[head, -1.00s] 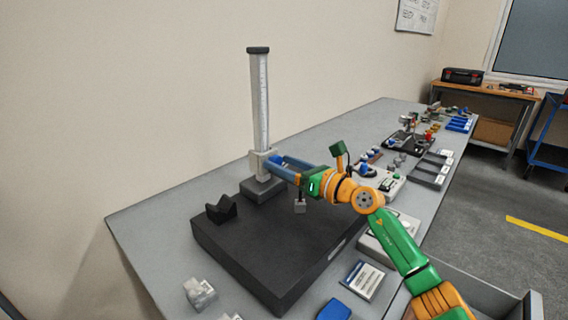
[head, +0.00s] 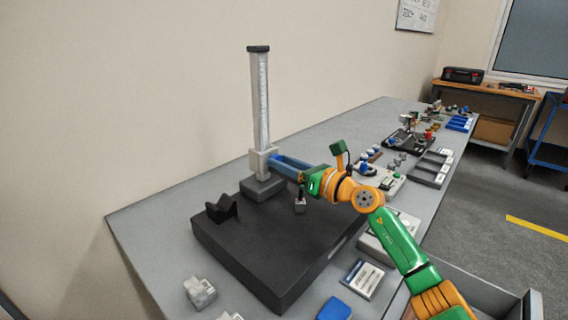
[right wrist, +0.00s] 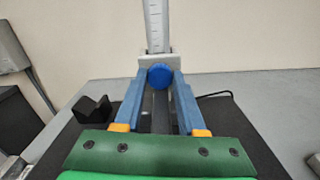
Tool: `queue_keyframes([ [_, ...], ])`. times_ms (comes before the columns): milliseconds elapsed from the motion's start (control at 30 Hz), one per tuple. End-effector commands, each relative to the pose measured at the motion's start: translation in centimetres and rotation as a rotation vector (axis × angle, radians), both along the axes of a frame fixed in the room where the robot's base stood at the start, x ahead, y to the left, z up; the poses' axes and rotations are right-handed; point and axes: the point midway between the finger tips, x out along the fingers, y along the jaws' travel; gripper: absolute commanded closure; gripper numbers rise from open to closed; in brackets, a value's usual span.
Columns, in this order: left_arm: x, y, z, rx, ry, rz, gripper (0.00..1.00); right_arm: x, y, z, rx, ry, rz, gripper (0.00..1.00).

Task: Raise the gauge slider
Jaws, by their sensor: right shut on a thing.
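The height gauge has a pale upright column (head: 259,100) with a scale and a dark cap, on a dark foot (head: 263,188). The gauge slider (head: 257,162) is a light grey block around the column's lower part, a little above the foot. My right gripper (head: 274,159) reaches it from the right. In the right wrist view its two blue fingers (right wrist: 160,82) are shut on the slider's round blue knob (right wrist: 160,75), with the slider block (right wrist: 145,66) behind it. A small grey probe piece (head: 300,205) hangs below my gripper. My left gripper is not in view.
The gauge stands on a black surface plate (head: 270,250) with a dark V-block (head: 221,208) at its left. A grey metal part (head: 200,293) and a blue block (head: 334,309) lie near the front. The wall is close behind; the space above the slider along the column is clear.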

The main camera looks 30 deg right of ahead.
Motion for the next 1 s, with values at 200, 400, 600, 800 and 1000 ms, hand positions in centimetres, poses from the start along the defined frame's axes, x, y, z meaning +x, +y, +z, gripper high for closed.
queue_keyframes([
  [200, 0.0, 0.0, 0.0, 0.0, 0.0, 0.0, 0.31, 0.0, 0.0, 0.0, 0.0, 0.0, 0.0, 1.0],
  [400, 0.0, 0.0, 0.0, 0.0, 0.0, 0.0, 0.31, 0.0, 0.0, 0.0, -0.001, 0.0, 0.0, 1.0],
  [600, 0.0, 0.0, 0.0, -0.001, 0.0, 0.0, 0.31, 0.0, 0.0, 0.0, -0.001, 0.0, 0.0, 1.0],
  [800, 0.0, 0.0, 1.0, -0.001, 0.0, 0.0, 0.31, 0.0, 0.0, 1.1, -0.001, -0.001, 0.0, 1.0],
  [1000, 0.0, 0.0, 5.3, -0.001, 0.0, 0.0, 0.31, 0.0, 0.0, 5.8, -0.002, -0.004, -0.001, 1.0],
])
